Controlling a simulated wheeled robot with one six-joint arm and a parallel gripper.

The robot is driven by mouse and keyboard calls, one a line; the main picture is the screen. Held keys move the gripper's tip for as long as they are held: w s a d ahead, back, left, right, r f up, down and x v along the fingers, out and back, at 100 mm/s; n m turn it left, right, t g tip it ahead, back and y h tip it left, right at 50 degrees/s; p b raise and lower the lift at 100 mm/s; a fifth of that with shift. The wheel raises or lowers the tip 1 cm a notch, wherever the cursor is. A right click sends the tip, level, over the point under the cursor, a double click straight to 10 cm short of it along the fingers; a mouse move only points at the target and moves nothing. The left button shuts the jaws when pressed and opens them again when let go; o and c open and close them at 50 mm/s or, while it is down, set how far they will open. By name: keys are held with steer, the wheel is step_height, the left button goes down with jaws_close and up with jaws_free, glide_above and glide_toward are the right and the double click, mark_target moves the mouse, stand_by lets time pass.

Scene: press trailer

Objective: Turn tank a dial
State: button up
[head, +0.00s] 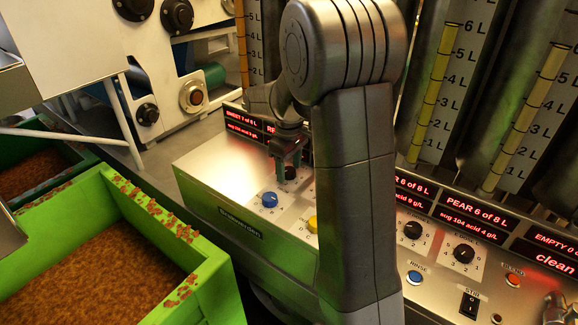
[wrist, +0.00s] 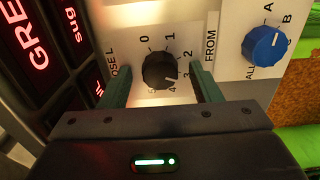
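My gripper (wrist: 160,80) is open, with one green finger on each side of this dial and a visible gap at both sides. In the head view my gripper (head: 288,155) reaches down over the black dial (head: 290,173). A blue knob (wrist: 264,46), marked A, B and ALL beside the word FROM, is at the right of the wrist view. It also shows in the head view (head: 269,199). I cannot read any "tank A" label.
More black dials (head: 412,230) and red displays (head: 476,215) line the panel at right, below measuring tubes. A green crate (head: 225,275) of brown pulp stands at left.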

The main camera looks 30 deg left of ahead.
mark_target(289, 170)
step_height(289, 170, up, 14)
steer(key=p, duration=0.1)
stand_by(0.6)
steer(key=shift+f, duration=0.1)
step_height(289, 170, down, 14)
steer(key=shift+r+b, duration=0.1)
steer(key=shift+b, duration=0.4)
stand_by(0.4)
